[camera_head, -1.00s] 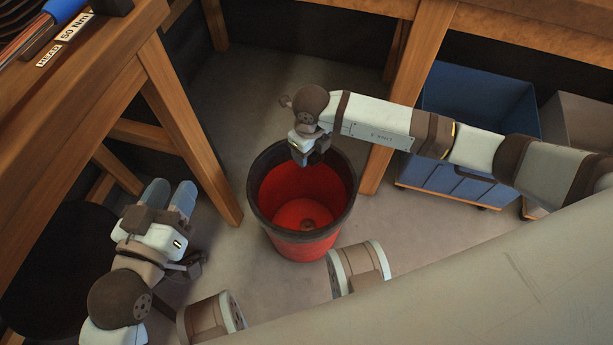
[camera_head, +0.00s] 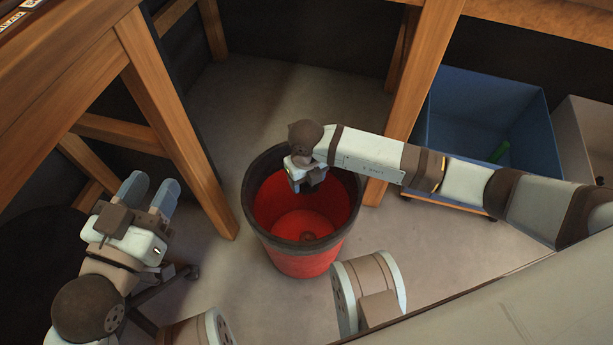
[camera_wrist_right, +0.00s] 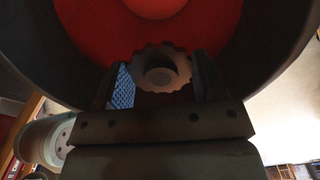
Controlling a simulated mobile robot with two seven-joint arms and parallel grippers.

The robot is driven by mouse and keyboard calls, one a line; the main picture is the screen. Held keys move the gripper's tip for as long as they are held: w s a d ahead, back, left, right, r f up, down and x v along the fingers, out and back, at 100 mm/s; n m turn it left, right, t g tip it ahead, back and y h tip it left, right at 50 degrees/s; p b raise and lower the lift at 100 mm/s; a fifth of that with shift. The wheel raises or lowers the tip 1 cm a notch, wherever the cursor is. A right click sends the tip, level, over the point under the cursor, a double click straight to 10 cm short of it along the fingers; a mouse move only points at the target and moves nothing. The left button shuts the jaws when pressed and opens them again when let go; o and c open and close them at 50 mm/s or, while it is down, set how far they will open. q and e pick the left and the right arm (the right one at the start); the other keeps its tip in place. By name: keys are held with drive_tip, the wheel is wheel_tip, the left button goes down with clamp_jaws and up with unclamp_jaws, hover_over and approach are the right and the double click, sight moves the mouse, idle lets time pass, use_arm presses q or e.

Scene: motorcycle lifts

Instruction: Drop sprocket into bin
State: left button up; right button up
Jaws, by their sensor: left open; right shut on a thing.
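The bin (camera_head: 306,262) is a red bucket with a dark rim, standing on the floor at the middle of the head view. My right gripper (camera_head: 312,185) is over the bin's opening, pointing down. In the right wrist view, the right gripper (camera_wrist_right: 160,90) is shut on a toothed grey sprocket (camera_wrist_right: 150,52), with the red inside of the bin beyond it. In the head view the sprocket is hidden by the gripper. A small dark round spot shows on the bin's bottom. My left gripper (camera_head: 150,192) is open and empty, left of the bin, apart from it.
Wooden bench legs (camera_head: 180,120) stand left of the bin, and another wooden leg (camera_head: 412,100) stands right behind it. A blue crate (camera_head: 490,95) with a green item inside stands at the right, beside a grey container (camera_head: 588,135). Bare floor lies behind the bin.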

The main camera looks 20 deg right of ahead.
use_arm(q)
drive_tip(key=shift+r, duration=0.1)
use_arm(e)
drive_tip(key=o, duration=1.1)
drive_tip(key=shift+r, duration=0.1)
use_arm(q)
drive_tip(key=shift+s+d+r+n+p, duration=0.25)
drive_tip(key=shift+s+r+n+p, duration=0.35)
drive_tip(key=shift+p, duration=0.9)
drive_tip(key=shift+s+d+r+n+p, duration=0.25)
drive_tip(key=shift+r+n+p, duration=0.5)
drive_tip(key=shift+p, duration=0.7)
use_arm(e)
drive_tip(key=shift+r, duration=6.8)
